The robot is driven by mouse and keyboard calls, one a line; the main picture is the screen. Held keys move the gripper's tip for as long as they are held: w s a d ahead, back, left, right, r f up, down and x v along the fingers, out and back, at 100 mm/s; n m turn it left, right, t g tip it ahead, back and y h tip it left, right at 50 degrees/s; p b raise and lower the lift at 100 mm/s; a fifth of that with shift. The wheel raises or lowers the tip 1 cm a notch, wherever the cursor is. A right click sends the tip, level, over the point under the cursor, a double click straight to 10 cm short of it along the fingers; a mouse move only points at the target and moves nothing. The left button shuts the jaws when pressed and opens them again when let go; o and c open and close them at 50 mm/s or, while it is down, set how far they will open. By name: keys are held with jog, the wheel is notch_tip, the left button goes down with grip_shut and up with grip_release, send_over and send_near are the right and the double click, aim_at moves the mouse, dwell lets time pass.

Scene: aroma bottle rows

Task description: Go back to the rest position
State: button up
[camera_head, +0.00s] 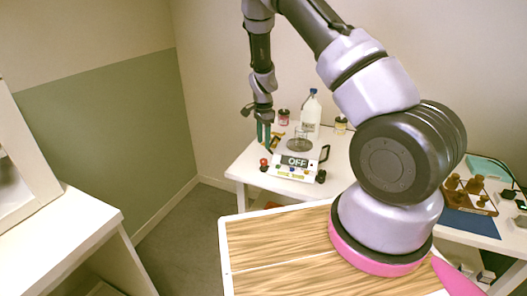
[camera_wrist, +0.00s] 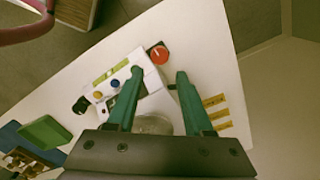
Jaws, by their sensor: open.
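My gripper (camera_head: 264,138) hangs from my arm above the left part of the white table, with its green fingers pointing down. In the wrist view my gripper (camera_wrist: 160,76) has its two fingers apart and nothing between them. A white device (camera_head: 293,167) with a display reading OFF is just to its right in the head view. I see no contact between the gripper and anything.
On the white table (camera_head: 241,170) stand a glass beaker (camera_head: 301,138), a white bottle (camera_head: 311,113) and small jars (camera_head: 283,117) (camera_head: 341,126). Brown bottles on a rack (camera_head: 469,191) are at the right. A white shelf (camera_head: 100,222) is at the left, with open floor between.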

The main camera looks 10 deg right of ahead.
jog(key=shift+r, duration=1.15)
jog(key=s+d+r+n+t+y, duration=0.1)
jog(key=s+r, duration=0.2)
jog(key=r, duration=0.6)
jog(key=s+r+n+t+y, duration=0.1)
jog(key=s+r+n, duration=0.15)
jog(key=r, duration=0.65)
jog(key=s+d+r+n+t+y, duration=0.1)
jog(key=s+r, duration=0.2)
jog(key=r, duration=0.6)
jog(key=s+d+r+n+t, duration=0.1)
jog(key=s+r, duration=0.3)
jog(key=s, duration=0.3)
jog(key=s+d+r+n+t, duration=0.1)
jog(key=s+r+n, duration=0.1)
jog(key=s+r, duration=0.2)
jog(key=s+d+r+n+t+h, duration=0.1)
jog(key=s+r, duration=0.4)
jog(key=s, duration=0.6)
jog(key=shift+d+n+t, duration=0.2)
jog(key=shift+n+t, duration=0.4)
jog(key=shift+n, duration=0.05)
